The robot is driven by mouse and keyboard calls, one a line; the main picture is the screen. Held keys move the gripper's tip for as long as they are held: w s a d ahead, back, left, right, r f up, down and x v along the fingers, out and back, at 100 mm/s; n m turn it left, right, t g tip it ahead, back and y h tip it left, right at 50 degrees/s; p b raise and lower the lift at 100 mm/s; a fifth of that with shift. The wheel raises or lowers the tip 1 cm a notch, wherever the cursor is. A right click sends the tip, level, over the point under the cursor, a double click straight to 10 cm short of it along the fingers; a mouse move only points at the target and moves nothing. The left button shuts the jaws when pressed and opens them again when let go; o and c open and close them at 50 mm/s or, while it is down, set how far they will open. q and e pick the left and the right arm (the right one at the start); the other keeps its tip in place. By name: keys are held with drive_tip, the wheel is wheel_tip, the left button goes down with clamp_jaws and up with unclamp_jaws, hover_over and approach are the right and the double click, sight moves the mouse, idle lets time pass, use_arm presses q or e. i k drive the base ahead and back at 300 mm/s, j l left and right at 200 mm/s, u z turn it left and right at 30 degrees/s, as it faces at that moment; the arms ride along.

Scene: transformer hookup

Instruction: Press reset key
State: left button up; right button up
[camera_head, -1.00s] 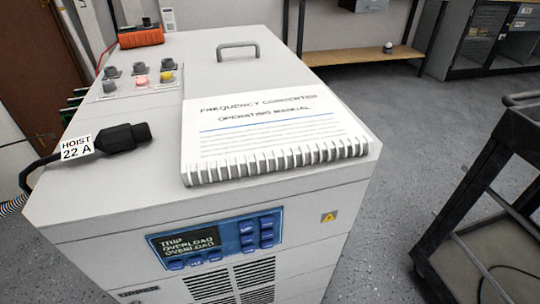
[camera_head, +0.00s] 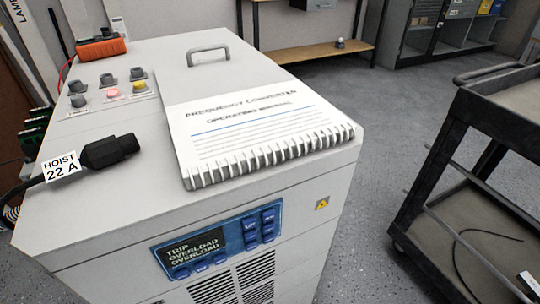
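The grey frequency converter cabinet (camera_head: 110,222) stands in front of me. On its front face is a blue control panel (camera_head: 222,268) with a dark display (camera_head: 195,247) reading "TRIP OVERLOAD OVERLOAD". Blue keys (camera_head: 259,229) sit to the right of the display, and more blue keys (camera_head: 201,266) run below it. The key labels are too small to read, so I cannot tell which one is the reset key. Neither of my grippers shows in the head view.
A spiral-bound operating manual (camera_head: 255,135) lies on the cabinet top. A black plug (camera_head: 110,151) tagged "HOIST 22 A" lies left of it. Several sockets and buttons (camera_head: 112,92) and an orange device (camera_head: 101,48) are farther back. A black cart (camera_head: 480,140) stands at right, with bare floor between.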

sight(268, 237)
drive_tip(key=k+l+z, duration=0.55)
drive_tip(key=z, duration=0.25)
drive_tip(key=l, duration=0.1)
